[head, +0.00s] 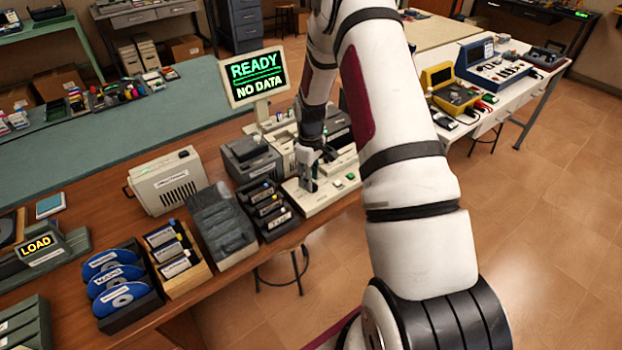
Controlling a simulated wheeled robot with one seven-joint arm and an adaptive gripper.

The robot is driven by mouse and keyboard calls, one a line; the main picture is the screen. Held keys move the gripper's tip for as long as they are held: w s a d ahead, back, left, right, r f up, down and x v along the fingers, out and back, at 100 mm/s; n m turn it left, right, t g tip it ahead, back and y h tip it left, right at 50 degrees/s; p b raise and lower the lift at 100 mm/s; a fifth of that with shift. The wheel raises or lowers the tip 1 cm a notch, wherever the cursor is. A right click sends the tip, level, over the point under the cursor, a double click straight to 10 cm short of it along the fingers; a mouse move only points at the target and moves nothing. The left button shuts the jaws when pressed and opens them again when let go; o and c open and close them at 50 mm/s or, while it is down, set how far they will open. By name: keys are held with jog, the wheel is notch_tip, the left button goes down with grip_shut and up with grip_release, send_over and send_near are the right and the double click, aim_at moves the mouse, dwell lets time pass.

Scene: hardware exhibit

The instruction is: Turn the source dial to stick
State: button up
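My gripper (308,180) is at the far end of my white arm, pointing down over a low beige console (322,199) on the wooden bench. Its fingers are small and dark here, and I cannot tell if they are open or shut. They are at the console's left part, touching or just above it. The source dial cannot be made out; the gripper or my arm may hide it. Small green and light buttons show on the console to the right of the gripper. A monitor (254,77) behind reads "READY" and "NO DATA".
Left of the console stand a rack of dark cartridges (268,209), a grey translucent case (222,221), a wooden disk box (179,251) and a rack of blue discs (127,292). A dark drive box (252,158) stands behind. My arm covers the bench's right part.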

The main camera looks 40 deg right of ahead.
jog(key=shift+f, duration=0.5)
grip_shut()
